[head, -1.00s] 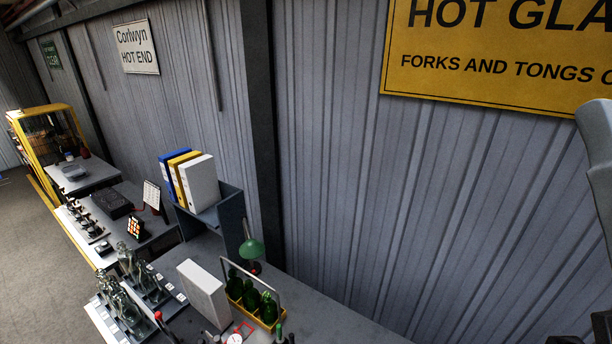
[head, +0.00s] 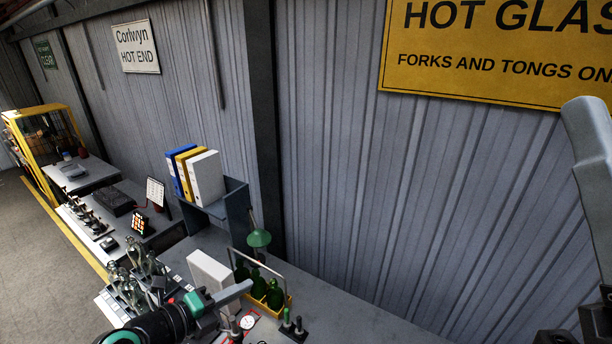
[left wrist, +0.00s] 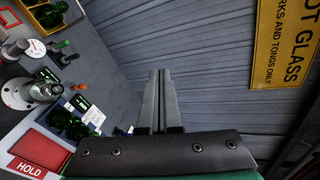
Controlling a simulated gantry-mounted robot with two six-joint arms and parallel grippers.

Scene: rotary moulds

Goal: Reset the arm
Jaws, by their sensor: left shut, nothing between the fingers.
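My left gripper (head: 248,286) has its arm coming in from the bottom left of the head view. It hangs over the near bench, in front of a white box (head: 211,272) and a yellow bottle carrier (head: 288,301) with green bottles. In the left wrist view my left gripper (left wrist: 158,72) has its two grey fingers together with nothing between them. It points toward the ribbed wall, and the fingers stand clear of everything. Part of my own body, a grey link, shows at the right edge of the head view. My right gripper is not seen.
A shelf with binders (head: 205,178) and a green lamp (head: 258,238) stand behind. The left wrist view shows a red HOLD panel (left wrist: 40,150) and a round metal fixture (left wrist: 22,90). The ribbed wall (head: 330,150) closes the back.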

